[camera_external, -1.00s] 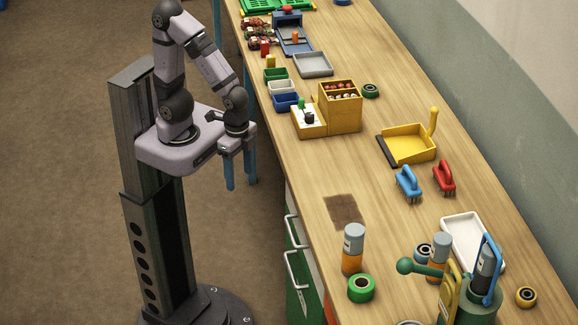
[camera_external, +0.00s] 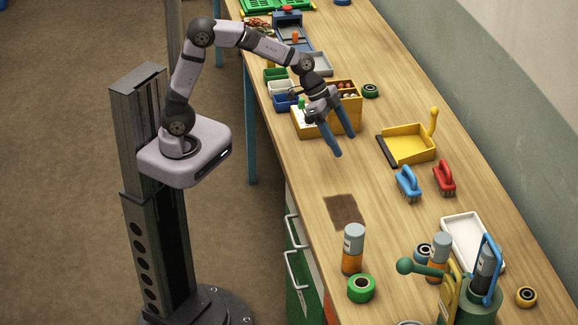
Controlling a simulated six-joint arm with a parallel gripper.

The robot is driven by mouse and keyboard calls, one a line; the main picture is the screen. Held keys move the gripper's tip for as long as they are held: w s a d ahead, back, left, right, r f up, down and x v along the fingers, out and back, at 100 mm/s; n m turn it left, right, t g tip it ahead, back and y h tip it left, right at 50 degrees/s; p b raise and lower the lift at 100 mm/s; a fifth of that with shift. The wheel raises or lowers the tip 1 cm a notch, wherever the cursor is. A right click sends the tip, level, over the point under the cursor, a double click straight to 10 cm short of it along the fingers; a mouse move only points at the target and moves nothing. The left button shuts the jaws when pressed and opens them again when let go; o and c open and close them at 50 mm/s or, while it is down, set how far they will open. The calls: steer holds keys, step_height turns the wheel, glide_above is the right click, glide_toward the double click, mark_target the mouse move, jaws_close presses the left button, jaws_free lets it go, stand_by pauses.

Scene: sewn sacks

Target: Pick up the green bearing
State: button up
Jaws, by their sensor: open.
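A small dark ring with a green edge, which looks like the green bearing (camera_external: 370,91), lies flat on the bench to the right of the yellow bin. My gripper (camera_external: 345,139) is open and empty, its fingers pointing down and to the right. It is above the bench, in front of the yellow bin, to the left of and nearer the camera than the bearing. It is apart from the bearing, which is fully visible. A larger bright green ring (camera_external: 361,289) lies at the near edge of the bench and looks like a roll of tape.
The yellow bin (camera_external: 355,119) stands partly behind my gripper. A yellow dustpan (camera_external: 409,146), a blue brush (camera_external: 408,184) and a red brush (camera_external: 444,178) lie to the right. Orange-and-grey cans and a white tray (camera_external: 457,236) stand nearer. Bare wood lies around the brown patch (camera_external: 344,211).

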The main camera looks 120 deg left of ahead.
steer(key=s+a+r+t+y+b, duration=0.15)
steer(key=s+a, duration=0.25)
steer(key=a, duration=0.7)
steer(key=s+a+r+y+b, duration=0.1)
steer(key=s+a+r+y, duration=0.15)
steer(key=a, duration=0.95)
steer(key=s+a+r+t+y+b, duration=0.1)
steer(key=s+a+r+y, duration=0.3)
steer(key=a, duration=0.7)
steer(key=n+t+h, duration=0.1)
steer(key=n+h, duration=0.1)
steer(key=n, duration=0.3)
glide_toward(366, 88)
steer(key=shift+w+a, duration=0.25)
steer(key=shift+w, duration=0.3)
steer(key=shift+w+a, duration=0.2)
steer(key=shift+w, duration=0.4)
steer(key=shift+s+a+f+n+t, duration=0.15)
steer(key=shift+s+f+n+t, duration=0.05)
steer(key=shift+n+t, duration=0.1)
steer(key=shift+f, duration=0.2)
steer(key=shift+p+x, duration=0.5)
steer(key=shift+x, duration=0.55)
steer(key=shift+s+f+p+x, duration=0.15)
steer(key=shift+p+x, duration=0.7)
steer(key=shift+x, duration=0.45)
steer(key=shift+s+f+p+x, duration=0.1)
steer(key=shift+f+p+x, duration=0.1)
steer(key=shift+p+x, duration=0.9)
